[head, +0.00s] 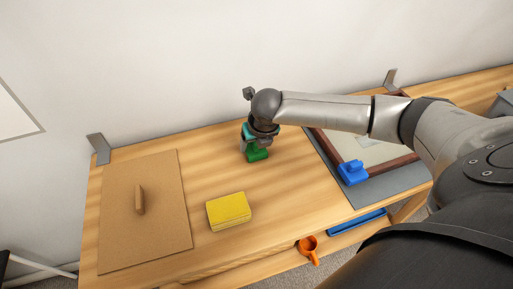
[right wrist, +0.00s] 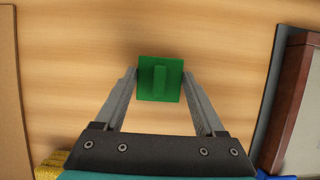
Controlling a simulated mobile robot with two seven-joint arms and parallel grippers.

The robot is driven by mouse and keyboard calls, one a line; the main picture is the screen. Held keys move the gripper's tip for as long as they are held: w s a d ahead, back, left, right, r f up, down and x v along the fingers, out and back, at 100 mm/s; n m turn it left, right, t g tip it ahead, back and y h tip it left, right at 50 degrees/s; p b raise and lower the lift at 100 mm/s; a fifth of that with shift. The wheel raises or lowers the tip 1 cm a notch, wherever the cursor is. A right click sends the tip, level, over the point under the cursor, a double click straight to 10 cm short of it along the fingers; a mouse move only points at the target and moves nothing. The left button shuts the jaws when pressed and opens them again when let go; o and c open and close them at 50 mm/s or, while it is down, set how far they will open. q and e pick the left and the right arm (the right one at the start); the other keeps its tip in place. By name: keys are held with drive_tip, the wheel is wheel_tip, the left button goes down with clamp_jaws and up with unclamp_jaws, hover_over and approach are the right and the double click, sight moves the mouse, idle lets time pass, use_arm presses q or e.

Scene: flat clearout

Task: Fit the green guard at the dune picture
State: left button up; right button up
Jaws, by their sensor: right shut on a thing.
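The green guard (head: 258,155) is a small square block with a raised ridge, over the bare middle of the table. My right gripper (head: 255,144) points down and is shut on it. In the right wrist view the green guard (right wrist: 160,90) sits between the fingertips (right wrist: 160,76). I cannot tell whether it touches the table. A brown-framed picture (head: 325,145) lies on a grey mat at the right, partly hidden by my right arm; its image cannot be made out. A blue guard (head: 353,172) sits at its near left corner. My left gripper is out of view.
A yellow block (head: 229,211) lies at the middle front. A brown board (head: 165,205) with a small wooden piece (head: 139,200) lies at the left. An orange mug (head: 309,249) and a blue tray (head: 357,222) are at the front edge. The table between yellow block and mat is clear.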

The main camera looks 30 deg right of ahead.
drive_tip(key=c, duration=0.7)
drive_tip(key=shift+r, duration=0.15)
